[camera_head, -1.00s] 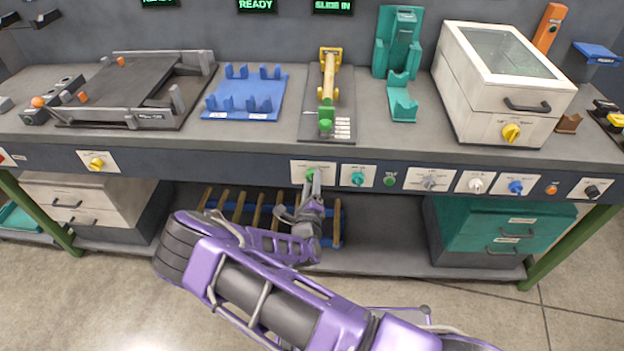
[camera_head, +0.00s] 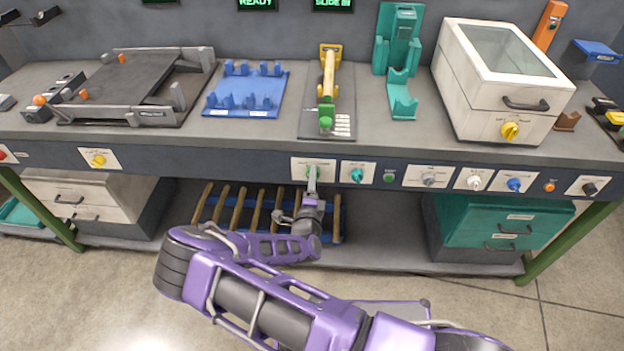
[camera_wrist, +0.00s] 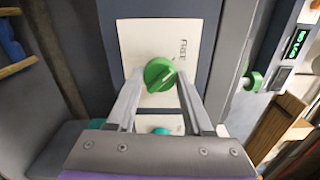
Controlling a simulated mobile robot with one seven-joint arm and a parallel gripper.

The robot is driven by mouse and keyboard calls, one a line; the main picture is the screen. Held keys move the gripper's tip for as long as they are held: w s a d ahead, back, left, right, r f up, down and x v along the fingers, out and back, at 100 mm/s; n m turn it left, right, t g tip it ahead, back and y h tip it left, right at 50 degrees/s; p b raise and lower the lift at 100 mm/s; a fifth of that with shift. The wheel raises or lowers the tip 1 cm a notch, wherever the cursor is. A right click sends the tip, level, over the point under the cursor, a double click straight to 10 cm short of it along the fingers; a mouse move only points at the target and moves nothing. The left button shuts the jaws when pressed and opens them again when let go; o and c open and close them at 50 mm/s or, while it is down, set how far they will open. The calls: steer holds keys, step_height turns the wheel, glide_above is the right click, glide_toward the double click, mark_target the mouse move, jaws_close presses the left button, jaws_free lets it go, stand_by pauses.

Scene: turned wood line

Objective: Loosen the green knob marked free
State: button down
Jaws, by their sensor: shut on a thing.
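The green knob (camera_head: 312,171) sits on a white label plate on the front panel of the bench. In the wrist view the round green knob (camera_wrist: 159,74) is between the two grey fingertips, with a raised bar across its face. My gripper (camera_wrist: 160,88) is shut on the knob, one finger on each side. In the head view my gripper (camera_head: 313,180) reaches up to the panel from below and partly covers the knob.
A teal knob (camera_head: 357,175) is just to the right on its own plate, with a small green button (camera_head: 389,178) beyond. A yellow fixture (camera_head: 328,80) with a green part stands on the bench above. A slatted blue rack (camera_head: 262,205) lies below, behind my arm.

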steer(key=shift+c, duration=1.5)
jaws_free()
steer(key=shift+s, duration=0.1)
steer(key=s, duration=1.7)
steer(key=shift+s+a, duration=0.15)
steer(key=shift+a, duration=0.15)
